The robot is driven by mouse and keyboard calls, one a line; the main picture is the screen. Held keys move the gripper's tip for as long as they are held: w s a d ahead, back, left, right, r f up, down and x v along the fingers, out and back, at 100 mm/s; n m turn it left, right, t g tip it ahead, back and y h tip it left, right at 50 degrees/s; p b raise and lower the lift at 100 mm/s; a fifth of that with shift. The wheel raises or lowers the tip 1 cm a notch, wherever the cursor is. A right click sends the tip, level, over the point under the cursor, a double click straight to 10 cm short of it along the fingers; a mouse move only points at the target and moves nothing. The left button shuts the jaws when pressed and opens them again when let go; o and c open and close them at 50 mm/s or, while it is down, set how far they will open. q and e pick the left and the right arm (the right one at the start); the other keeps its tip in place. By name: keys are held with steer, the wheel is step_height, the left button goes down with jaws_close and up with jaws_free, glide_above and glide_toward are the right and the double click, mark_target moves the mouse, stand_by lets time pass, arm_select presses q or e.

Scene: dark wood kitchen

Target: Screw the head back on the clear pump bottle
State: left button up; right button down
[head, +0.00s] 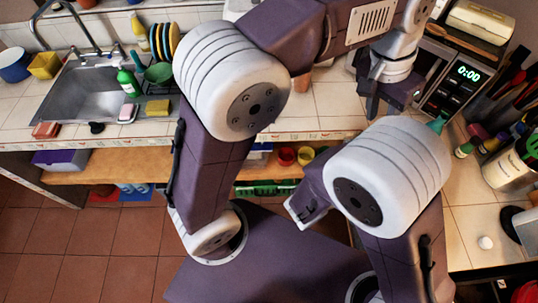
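I cannot make out a clear pump bottle or a loose pump head in the head view. A green bottle (127,82) with a light top stands upright at the right side of the sink, far from both grippers. My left gripper (386,103) points down over the back counter, left of the appliance with the lit display. Its dark fingers are small and partly overlapped, so their opening and anything between them are unclear. My arms hide much of the middle counter.
The sink (85,92) is at the left, with a yellow sponge (157,107) and a dish rack of plates. A black appliance (450,92) reads 0:00. A teal object (438,122) is partly hidden by my right elbow. A utensil pot (508,165) and a small white item (485,242) are at the right.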

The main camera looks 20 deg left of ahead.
steer(key=shift+w, duration=0.1)
arm_select(q)
steer(key=a+f+n+t+y, duration=0.1)
steer(key=a+f+n, duration=0.2)
steer(key=a+f, duration=0.75)
arm_select(e)
steer(key=shift+a, duration=0.1)
arm_select(q)
steer(key=s+a+f+n+g+y, duration=0.1)
steer(key=s+a+f+n, duration=0.2)
steer(key=s+a+f, duration=0.6)
steer(key=s+a, duration=0.1)
steer(key=a, duration=0.2)
steer(key=shift+s+a+f, duration=0.15)
steer(key=shift+a+f, duration=0.05)
steer(key=shift+f, duration=0.1)
